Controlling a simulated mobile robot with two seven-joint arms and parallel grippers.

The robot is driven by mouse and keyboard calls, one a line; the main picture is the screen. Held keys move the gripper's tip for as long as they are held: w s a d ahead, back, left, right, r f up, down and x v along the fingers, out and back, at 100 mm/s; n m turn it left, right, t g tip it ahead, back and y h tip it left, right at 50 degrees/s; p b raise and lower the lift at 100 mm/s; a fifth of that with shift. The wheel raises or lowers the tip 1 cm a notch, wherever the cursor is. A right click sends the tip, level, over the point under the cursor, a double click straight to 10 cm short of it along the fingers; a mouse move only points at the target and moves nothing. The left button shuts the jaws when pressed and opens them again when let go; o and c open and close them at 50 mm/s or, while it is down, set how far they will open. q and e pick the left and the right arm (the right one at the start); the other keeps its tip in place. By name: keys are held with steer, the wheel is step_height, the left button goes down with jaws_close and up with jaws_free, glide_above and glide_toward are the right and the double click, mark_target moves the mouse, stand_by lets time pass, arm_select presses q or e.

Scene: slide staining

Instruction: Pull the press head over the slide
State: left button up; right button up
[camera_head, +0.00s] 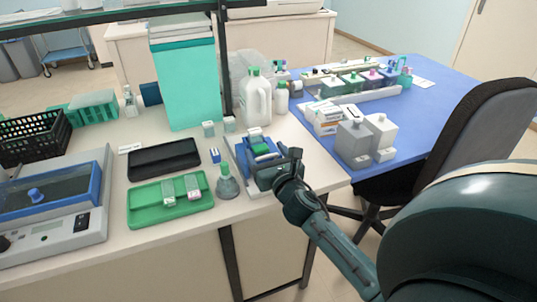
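My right gripper (278,172) reaches in from the lower right and is over the right front part of a small pale-framed device (239,156) with blue and green parts. This device may carry the press head, but its parts are too small to tell apart. The gripper covers part of it, and I cannot tell whether the fingers touch it or are open or shut. I cannot make out a slide on it. My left gripper is not in view.
A flask (227,187) stands close left of the device, beside a green tray (145,216) holding two small containers. A black tray (164,159) lies behind that. White jugs (256,100) stand behind the device. Grey bottles (353,142) stand on the blue table to the right.

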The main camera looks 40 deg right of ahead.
arm_select(q)
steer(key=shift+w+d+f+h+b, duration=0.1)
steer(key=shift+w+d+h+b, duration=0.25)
steer(key=shift+b, duration=0.65)
arm_select(e)
steer(key=v, duration=1.3)
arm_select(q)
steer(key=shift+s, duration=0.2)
arm_select(e)
steer(key=shift+s+f, duration=0.1)
steer(key=shift+f, duration=0.05)
arm_select(q)
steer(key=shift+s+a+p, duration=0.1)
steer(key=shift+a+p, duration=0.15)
steer(key=shift+p, duration=0.5)
arm_select(e)
steer(key=s+a+f+m+g+y, duration=0.3)
steer(key=a+f+m, duration=0.5)
steer(key=m, duration=0.7)
steer(key=s+a+f+m+g+y, duration=0.3)
steer(key=s+a+f+m, duration=0.3)
steer(key=m, duration=0.9)
steer(key=a+f+y, duration=0.1)
steer(key=a+f, duration=0.2)
steer(key=f, duration=0.1)
steer(key=shift+s+a+f+g+y, duration=0.2)
steer(key=shift+a+f+g+y, duration=0.1)
steer(key=shift+g+y, duration=0.1)
